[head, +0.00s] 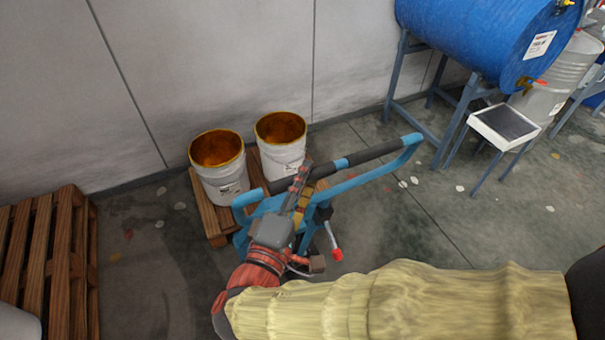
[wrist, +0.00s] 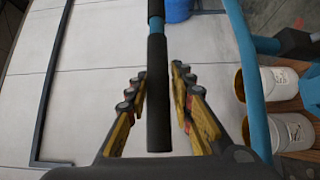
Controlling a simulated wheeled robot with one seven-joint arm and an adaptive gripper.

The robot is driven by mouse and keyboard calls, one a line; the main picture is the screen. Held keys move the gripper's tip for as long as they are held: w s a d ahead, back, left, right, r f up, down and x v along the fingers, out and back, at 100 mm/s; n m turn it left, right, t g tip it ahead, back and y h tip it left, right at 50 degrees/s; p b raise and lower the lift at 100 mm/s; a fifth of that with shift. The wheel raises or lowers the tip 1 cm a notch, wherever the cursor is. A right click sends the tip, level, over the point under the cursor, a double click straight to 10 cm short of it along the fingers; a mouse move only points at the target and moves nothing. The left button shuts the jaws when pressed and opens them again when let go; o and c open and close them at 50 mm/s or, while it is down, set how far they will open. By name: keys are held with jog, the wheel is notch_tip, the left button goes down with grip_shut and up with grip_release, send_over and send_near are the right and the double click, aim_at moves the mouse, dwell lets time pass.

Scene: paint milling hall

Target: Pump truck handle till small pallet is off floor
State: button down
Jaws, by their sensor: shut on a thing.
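The pump truck's blue handle (head: 412,148) is a loop with a black grip bar, tilted across the middle of the head view. My gripper (head: 302,188) is shut on the left part of this bar. In the wrist view, its fingers (wrist: 157,82) lie on both sides of the black grip (wrist: 159,110). The small wooden pallet (head: 213,223) is behind the handle and carries two open white buckets (head: 222,184) (head: 281,155) with brown insides. The truck's blue body is largely hidden by my gripper and arm. I cannot tell whether the pallet touches the floor.
A larger wooden pallet (head: 62,265) lies at the left. A blue drum (head: 480,38) rests on a stand at the upper right, beside a small tray table (head: 504,127). A wall runs behind the buckets.

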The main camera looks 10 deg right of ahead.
jog(key=c, duration=2)
grip_release()
jog(key=shift+d+f, duration=0.1)
jog(key=shift+f, duration=0.75)
jog(key=shift+o, duration=0.6)
jog(key=shift+w, duration=0.15)
jog(key=shift+o, duration=1.3)
jog(key=shift+r, duration=0.15)
jog(key=shift+a, duration=0.2)
jog(key=v, duration=1.2)
jog(key=shift+r, duration=0.25)
jog(key=shift+w, duration=0.1)
